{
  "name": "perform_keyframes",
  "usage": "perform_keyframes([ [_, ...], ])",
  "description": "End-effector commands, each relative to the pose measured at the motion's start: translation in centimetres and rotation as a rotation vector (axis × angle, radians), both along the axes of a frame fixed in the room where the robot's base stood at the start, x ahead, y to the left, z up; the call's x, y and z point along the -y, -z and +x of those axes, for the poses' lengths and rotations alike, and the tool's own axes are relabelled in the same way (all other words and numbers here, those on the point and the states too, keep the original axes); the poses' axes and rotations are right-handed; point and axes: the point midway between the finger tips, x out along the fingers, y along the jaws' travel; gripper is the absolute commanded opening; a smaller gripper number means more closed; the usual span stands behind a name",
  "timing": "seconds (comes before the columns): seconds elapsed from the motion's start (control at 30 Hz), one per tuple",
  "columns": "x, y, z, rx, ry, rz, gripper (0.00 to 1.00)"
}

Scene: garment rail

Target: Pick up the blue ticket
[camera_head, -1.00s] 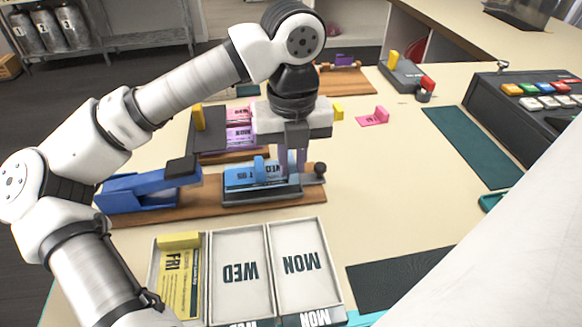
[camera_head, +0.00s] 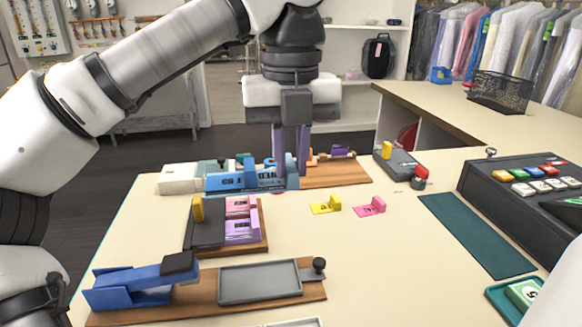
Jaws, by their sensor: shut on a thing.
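Below and nearer, the grey tray (camera_head: 259,281) on the wooden board beside the blue lever press (camera_head: 140,283) is empty.
A dark holder (camera_head: 205,236) with pink and purple tickets stands mid-table. Loose yellow (camera_head: 325,207) and pink (camera_head: 369,207) tickets lie to its right. A keyed register (camera_head: 525,200) and a dark green mat (camera_head: 476,235) are at the right. Bare table lies between.

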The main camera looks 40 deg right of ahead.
Motion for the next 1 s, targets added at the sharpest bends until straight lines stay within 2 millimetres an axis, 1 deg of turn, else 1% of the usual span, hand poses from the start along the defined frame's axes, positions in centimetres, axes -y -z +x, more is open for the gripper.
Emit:
perform_keyframes([
  [0.03, 0.0, -0.6, 0.0, 0.0, -0.001, 0.0, 0.0],
  [0.1, 0.0, -1.1, 0.0, 0.0, -0.001, 0.0, 0.0],
  [0.63, 0.0, -4.3, 0.0, 0.001, -0.001, 0.0, 0.0],
  [0.73, 0.0, -4.6, 0.0, 0.001, -0.001, 0.0, 0.0],
  [1.0, 0.0, -4.5, 0.0, 0.001, -0.001, 0.0, 0.0],
])
